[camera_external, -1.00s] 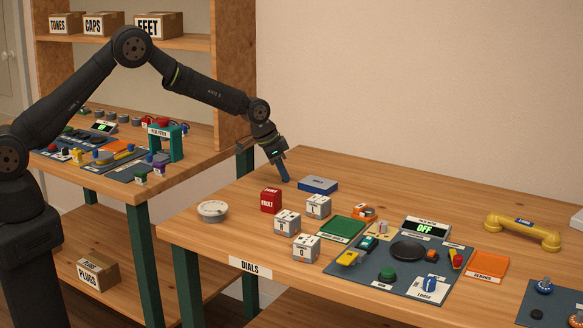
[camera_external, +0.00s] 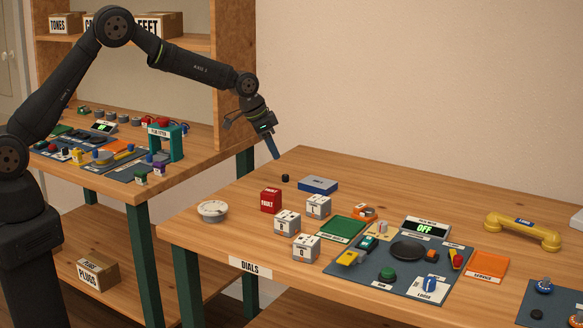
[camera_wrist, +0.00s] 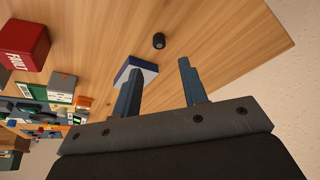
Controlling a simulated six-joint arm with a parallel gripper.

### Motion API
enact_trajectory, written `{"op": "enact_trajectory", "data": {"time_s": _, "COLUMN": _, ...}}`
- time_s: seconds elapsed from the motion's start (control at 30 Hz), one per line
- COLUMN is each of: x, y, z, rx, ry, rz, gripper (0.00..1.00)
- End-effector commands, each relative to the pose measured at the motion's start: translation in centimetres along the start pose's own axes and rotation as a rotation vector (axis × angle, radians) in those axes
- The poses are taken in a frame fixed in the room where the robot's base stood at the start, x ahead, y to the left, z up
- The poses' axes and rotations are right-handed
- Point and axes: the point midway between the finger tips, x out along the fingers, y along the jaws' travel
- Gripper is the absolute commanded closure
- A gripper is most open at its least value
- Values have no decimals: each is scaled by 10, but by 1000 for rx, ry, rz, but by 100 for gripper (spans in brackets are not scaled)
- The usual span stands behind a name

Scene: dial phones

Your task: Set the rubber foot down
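The rubber foot (camera_external: 285,178) is a small black cylinder standing on the bare wood of the table, left of the blue box (camera_external: 318,185). It also shows in the wrist view (camera_wrist: 158,41), beyond my fingertips and touching neither. My gripper (camera_external: 275,150) is above and to the left of the foot in the external view, clear of it. In the wrist view its two blue fingers (camera_wrist: 160,78) are wide apart with nothing between them.
A red FAULT box (camera_external: 271,201), white cube blocks (camera_external: 287,222) and a round grey dial (camera_external: 212,211) stand nearby. A dark panel with controls (camera_external: 385,285) lies to the right. The table's far left corner (camera_external: 297,150) is bare.

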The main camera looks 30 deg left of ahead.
Motion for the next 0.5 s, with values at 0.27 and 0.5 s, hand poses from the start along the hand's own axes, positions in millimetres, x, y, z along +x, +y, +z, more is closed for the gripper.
{"op": "enact_trajectory", "data": {"time_s": 0.27, "x": -34, "y": 0, "z": 0, "rx": 0, "ry": 0, "rz": 0, "gripper": 61}}
{"op": "enact_trajectory", "data": {"time_s": 0.5, "x": -38, "y": 0, "z": 0, "rx": 0, "ry": -1, "rz": 0, "gripper": 61}}
